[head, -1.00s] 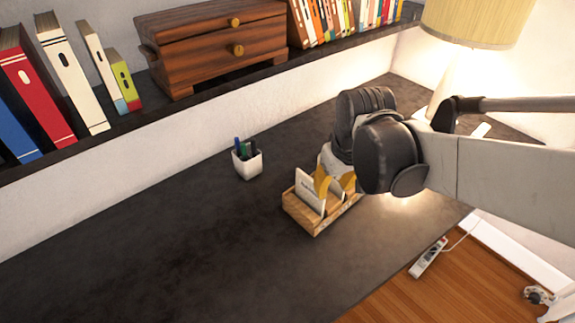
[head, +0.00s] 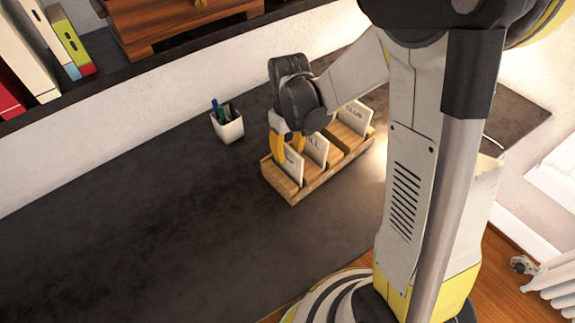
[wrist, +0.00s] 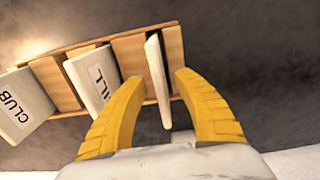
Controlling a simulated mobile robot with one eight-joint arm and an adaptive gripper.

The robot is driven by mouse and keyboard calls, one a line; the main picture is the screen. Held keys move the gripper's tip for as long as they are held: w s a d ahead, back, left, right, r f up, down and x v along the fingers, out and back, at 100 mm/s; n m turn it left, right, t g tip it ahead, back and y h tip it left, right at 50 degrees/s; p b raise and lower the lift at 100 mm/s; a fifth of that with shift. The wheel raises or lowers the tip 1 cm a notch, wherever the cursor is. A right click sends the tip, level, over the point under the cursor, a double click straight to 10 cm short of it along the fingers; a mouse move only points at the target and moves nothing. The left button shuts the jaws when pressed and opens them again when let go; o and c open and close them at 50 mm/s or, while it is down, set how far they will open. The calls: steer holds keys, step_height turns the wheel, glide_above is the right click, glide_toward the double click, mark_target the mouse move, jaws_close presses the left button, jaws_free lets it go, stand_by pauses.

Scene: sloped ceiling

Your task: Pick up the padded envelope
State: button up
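A wooden holder (head: 335,165) on the dark desk carries three pale envelope-like pieces in separate slots. The nearest piece (head: 292,168) is at the left end; the wrist view shows it edge-on (wrist: 157,75). The middle piece (head: 318,149) has a label ending in "ILL", and the far piece (head: 355,116) reads "CLUB". No label says which is the padded envelope. My gripper (head: 288,141) is over the left end of the holder. In the wrist view my gripper (wrist: 159,78) is open, its yellow fingers on either side of the nearest piece, with gaps showing.
A white pen cup (head: 228,126) stands left of the holder. A shelf (head: 105,88) with books and a wooden chest (head: 180,20) runs along the wall. The desk (head: 150,230) is bare at front left.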

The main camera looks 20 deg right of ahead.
mark_target(289, 159)
step_height(289, 159, down, 5)
steer(key=shift+r+b, duration=0.15)
steer(key=shift+b, duration=0.8)
steer(key=shift+r, duration=0.1)
jaws_close()
steer(key=shift+r+p, duration=0.4)
steer(key=shift+r, duration=0.2)
steer(key=r, duration=0.1)
steer(key=r+p, duration=0.1)
steer(key=s+r, duration=0.1)
steer(key=shift+d+r+p, duration=0.3)
steer(key=shift+r+p, duration=0.05)
steer(key=shift+r, duration=0.05)
steer(key=s+d+r+p, duration=0.3)
steer(key=s+d+r, duration=0.3)
steer(key=s, duration=0.2)
steer(key=shift+d, duration=0.35)
steer(key=shift+s, duration=0.1)
